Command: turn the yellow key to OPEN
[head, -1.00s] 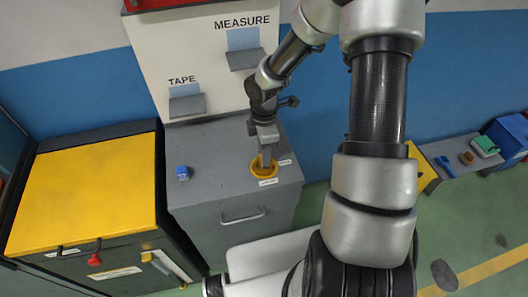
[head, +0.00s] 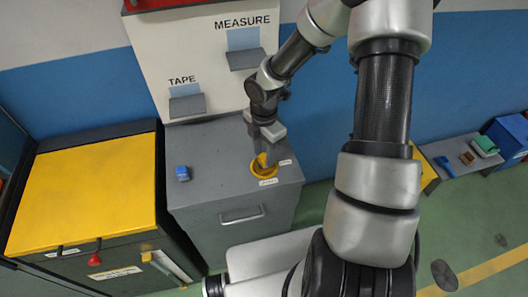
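The yellow key sits in a round yellow ring (head: 257,172) on top of the grey cabinet (head: 215,180). My gripper (head: 267,158) points down at the ring, with its fingertips within its outline. The key itself is mostly hidden by the fingers, so its angle does not show clearly. I cannot tell whether the fingers are closed on it. Two small white labels lie by the ring, one in front (head: 268,182) and one to its right (head: 285,162); their words are too small to read.
A small blue block (head: 183,173) lies on the cabinet top, left of the ring. A white panel (head: 150,55) with TAPE and MEASURE shelves rises behind. A yellow-topped chest (head: 85,190) stands left. A low bench (head: 450,150) with small items is at right.

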